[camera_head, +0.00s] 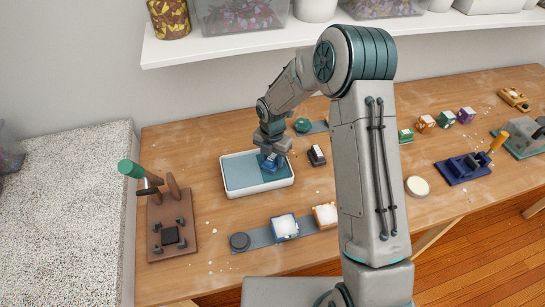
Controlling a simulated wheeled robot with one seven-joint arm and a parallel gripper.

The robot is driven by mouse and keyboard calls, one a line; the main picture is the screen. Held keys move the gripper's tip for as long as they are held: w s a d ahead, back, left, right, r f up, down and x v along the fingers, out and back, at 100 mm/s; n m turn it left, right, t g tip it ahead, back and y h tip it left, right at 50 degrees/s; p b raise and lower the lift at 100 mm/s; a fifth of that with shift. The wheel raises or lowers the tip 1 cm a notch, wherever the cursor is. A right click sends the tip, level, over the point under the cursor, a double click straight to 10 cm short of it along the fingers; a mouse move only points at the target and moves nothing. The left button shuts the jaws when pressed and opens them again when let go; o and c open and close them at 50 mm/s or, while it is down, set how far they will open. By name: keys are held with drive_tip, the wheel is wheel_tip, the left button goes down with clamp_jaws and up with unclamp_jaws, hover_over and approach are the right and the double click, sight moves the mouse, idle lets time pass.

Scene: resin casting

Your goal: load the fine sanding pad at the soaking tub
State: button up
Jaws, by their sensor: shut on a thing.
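The soaking tub (234,191) is a white-rimmed rectangular tray with a flat blue-grey inside, left of the middle of the bench. My gripper (269,158) reaches down over its right half. It is shut on a small blue pad (270,166), partly hidden by the jaws. The pad is low over or in the tub; I cannot tell whether it touches the surface. Its grade, fine or other, cannot be read. A dark block with a pale top (316,155) lies on the bench just right of the tub.
A brown board with posts and a green-headed tool (171,225) stands at the left. A grey strip (261,239) with a dark puck and white-topped blocks lies in front of the tub. A green round thing (302,125) sits behind. My arm hides the bench's middle right.

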sight(273, 156)
drive_tip(key=shift+r+p, duration=2.3)
drive_tip(key=shift+r, duration=1.2)
drive_tip(key=m, duration=0.1)
drive_tip(key=d+m, duration=0.1)
drive_tip(key=shift+s+d+f+m, duration=0.1)
drive_tip(key=shift+d+f+m, duration=0.15)
drive_tip(key=shift+d+m, duration=0.05)
drive_tip(key=s+d+f+m+b, duration=0.1)
drive_tip(key=s+d+m, duration=0.1)
drive_tip(key=d+m, duration=0.5)
drive_tip(key=s+d+f+m+b, duration=0.2)
drive_tip(key=d+m, duration=0.5)
drive_tip(key=m, duration=1.3)
drive_tip(key=shift+s+f+m, duration=0.15)
drive_tip(key=shift+s+m, duration=0.15)
drive_tip(key=shift+s, duration=0.3)
